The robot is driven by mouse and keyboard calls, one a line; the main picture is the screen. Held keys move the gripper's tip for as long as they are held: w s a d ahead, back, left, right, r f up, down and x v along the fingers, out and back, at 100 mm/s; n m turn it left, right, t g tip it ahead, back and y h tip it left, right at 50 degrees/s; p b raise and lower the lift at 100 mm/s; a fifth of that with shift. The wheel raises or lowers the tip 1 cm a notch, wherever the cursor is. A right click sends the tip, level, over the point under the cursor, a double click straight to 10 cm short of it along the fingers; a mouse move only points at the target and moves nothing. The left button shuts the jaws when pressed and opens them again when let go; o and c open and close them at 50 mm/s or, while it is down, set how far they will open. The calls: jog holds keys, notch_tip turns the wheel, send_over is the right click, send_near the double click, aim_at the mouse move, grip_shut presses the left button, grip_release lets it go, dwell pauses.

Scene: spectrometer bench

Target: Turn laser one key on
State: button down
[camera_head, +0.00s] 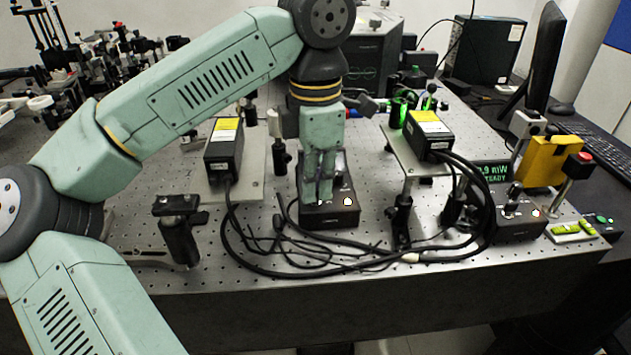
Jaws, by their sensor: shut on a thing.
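A black laser controller box (330,220) sits on the perforated optical bench in the middle of the view, with a lit white-orange spot on its right side. My gripper (319,200) points straight down over this box, its fingers together at the box's top front, left of the lit spot. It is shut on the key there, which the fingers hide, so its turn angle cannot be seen. A second black controller box (518,226) stands at the right, with its own small key (514,192) and a lit spot. Which box is laser one is not readable.
Two black laser heads with yellow labels (224,150) (430,135) stand either side of my gripper. Black cables (350,268) loop across the bench front. A yellow block (551,160), a red-topped post (578,172) and a green readout (493,173) are at right.

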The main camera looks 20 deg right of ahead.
jog(key=shift+m, duration=1.1)
jog(key=c, duration=1.8)
grip_release()
jog(key=shift+r, duration=0.1)
notch_tip(320, 180, up, 12)
jog(key=shift+f, duration=0.1)
jog(key=shift+s, duration=0.1)
